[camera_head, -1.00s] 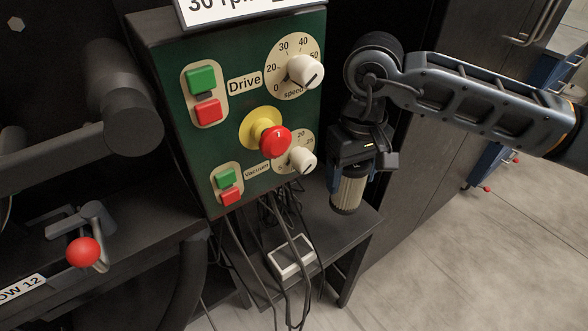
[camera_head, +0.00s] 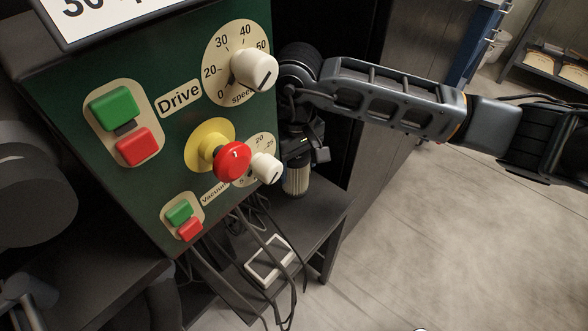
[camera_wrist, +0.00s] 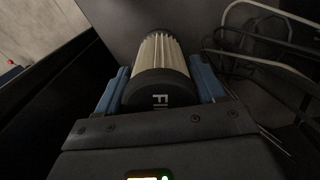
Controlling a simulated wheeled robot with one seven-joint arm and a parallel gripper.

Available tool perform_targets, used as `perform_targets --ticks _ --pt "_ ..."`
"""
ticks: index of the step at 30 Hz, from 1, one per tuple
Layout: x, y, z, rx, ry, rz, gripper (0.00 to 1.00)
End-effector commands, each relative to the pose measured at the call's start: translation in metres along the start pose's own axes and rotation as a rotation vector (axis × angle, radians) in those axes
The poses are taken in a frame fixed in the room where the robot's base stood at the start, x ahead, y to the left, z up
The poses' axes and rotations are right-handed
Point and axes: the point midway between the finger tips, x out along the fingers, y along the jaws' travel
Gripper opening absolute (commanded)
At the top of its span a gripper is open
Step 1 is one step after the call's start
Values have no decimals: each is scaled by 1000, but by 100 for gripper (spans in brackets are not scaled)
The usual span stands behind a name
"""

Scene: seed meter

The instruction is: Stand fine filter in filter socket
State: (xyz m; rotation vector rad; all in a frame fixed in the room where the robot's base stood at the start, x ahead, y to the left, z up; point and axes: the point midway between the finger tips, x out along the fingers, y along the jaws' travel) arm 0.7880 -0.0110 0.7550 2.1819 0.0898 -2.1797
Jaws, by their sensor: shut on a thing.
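The fine filter (camera_head: 296,182), a pale pleated cylinder with dark end caps, hangs roughly upright below my gripper (camera_head: 299,160) in the head view. My gripper is shut on it. In the wrist view the filter (camera_wrist: 158,58) lies between the two blue fingers, its near dark cap showing part of a white label starting "FI". The filter is over or behind the dark low shelf right of the green panel; I cannot tell whether its lower end touches anything. I cannot surely identify the filter socket; a white square frame (camera_head: 288,245) sits on the shelf, in front of the filter.
The green control panel (camera_head: 150,190) with buttons and knobs stands close left of my gripper. Dark cables (camera_head: 262,222) hang down over the low shelf (camera_head: 318,215); cables also show at right in the wrist view (camera_wrist: 262,45). Open floor (camera_head: 440,230) lies to the right.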

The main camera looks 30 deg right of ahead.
Motion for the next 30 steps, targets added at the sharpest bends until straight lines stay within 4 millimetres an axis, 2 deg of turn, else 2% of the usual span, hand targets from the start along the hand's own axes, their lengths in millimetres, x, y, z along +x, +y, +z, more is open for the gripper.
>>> perform_targets --ticks 3,6,18,19,26,30 --pt "18 -1 1 2 -3 -3 34" --pt "25 -1 0 0 -1 -2 34" --pt "29 0 0 -2 1 0 34" --pt "29 0 0 -2 1 0 69" --pt "28 0 0 -1 0 -1 91" --pt "28 0 0 -1 0 -1 93"
